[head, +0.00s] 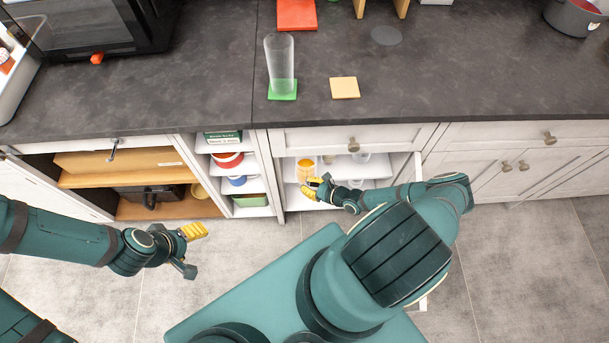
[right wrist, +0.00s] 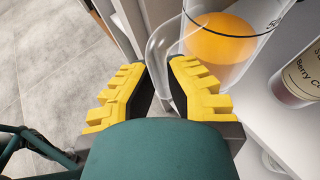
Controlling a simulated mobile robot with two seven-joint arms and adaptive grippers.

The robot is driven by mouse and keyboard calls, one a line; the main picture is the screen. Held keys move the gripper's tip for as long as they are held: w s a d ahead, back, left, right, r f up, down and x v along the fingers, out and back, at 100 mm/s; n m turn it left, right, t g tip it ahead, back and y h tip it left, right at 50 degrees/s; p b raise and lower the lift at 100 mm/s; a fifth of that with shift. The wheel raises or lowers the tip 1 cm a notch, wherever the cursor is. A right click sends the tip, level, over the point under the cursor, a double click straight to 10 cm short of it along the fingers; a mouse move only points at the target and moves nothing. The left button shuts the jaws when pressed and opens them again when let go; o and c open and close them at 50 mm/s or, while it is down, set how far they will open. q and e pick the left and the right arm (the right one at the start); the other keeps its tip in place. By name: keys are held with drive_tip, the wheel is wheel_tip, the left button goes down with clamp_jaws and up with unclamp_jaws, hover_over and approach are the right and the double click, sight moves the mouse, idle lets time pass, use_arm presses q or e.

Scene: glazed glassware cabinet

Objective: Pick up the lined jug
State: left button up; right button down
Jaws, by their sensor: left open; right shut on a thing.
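A clear jug with orange contents and a dark line near its top stands in the open cabinet under the counter. It fills the upper middle of the right wrist view (right wrist: 222,45) and shows small in the head view (head: 305,167). My right gripper (head: 317,188) is at the cabinet opening; in the right wrist view its yellow-padded fingers (right wrist: 158,75) are shut on the jug's clear looped handle. My left gripper (head: 191,250) is open and empty over the floor, in front of the left cabinets.
A dark bottle with a pale label (right wrist: 302,75) stands close to the jug's right. Cabinet side walls flank the opening. On the counter (head: 200,80), a tall glass (head: 280,60) stands on a green coaster (head: 283,95) beside a tan coaster (head: 344,87).

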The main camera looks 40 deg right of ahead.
drive_tip(key=s+a+p, duration=0.1)
drive_tip(key=s+p, duration=0.1)
drive_tip(key=s, duration=0.5)
drive_tip(key=shift+a, duration=0.25)
drive_tip(key=shift+s, duration=0.1)
idle(0.9)
